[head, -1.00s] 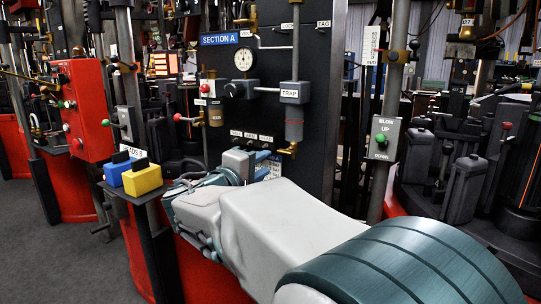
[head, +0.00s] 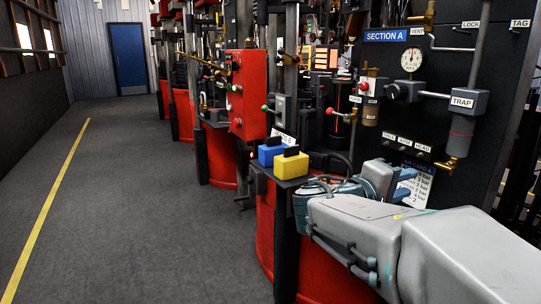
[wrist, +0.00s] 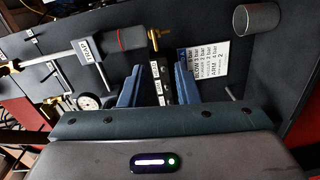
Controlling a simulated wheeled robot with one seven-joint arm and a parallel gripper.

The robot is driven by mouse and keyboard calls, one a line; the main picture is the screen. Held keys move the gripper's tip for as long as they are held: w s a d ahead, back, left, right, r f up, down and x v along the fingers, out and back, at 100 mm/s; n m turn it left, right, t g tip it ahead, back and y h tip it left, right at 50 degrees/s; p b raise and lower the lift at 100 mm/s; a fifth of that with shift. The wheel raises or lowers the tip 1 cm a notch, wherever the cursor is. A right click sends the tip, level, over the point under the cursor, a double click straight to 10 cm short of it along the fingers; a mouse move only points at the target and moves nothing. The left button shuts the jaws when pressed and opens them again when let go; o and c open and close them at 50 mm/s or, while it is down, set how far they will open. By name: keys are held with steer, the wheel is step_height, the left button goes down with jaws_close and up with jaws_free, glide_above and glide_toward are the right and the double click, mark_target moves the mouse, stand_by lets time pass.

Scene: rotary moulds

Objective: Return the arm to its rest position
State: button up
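My arm (head: 385,235) reaches in from the lower right of the head view. My gripper (head: 406,183) is at its far end, in front of the black SECTION A panel (head: 395,95). In the wrist view my gripper (wrist: 157,82) has its two blue fingers apart. Nothing is held between them; the panel's row of small labels shows through the gap. I cannot tell how far the fingertips are from the panel.
A blue and a yellow padlock-like block (head: 291,165) stand on a small shelf left of the arm. The TRAP valve (head: 468,101) and gauge (head: 411,61) are on the panel. Grey floor (head: 120,200) with a yellow line (head: 50,205) is clear at left, toward a blue door (head: 128,58).

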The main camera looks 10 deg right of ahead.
steer(key=s+a+m+g+y+p, duration=0.2)
steer(key=s+a+g+y+p, duration=0.2)
steer(key=s+y+p, duration=0.8)
steer(key=s+a+r+m+y+p, duration=0.1)
steer(key=a+r+y+p, duration=0.3)
steer(key=a+p, duration=0.8)
steer(key=r+p, duration=0.1)
steer(key=p, duration=0.2)
steer(key=shift+r+m, duration=0.25)
steer(key=shift+m, duration=0.05)
steer(key=shift+s+d, duration=0.1)
steer(key=shift+d, duration=0.05)
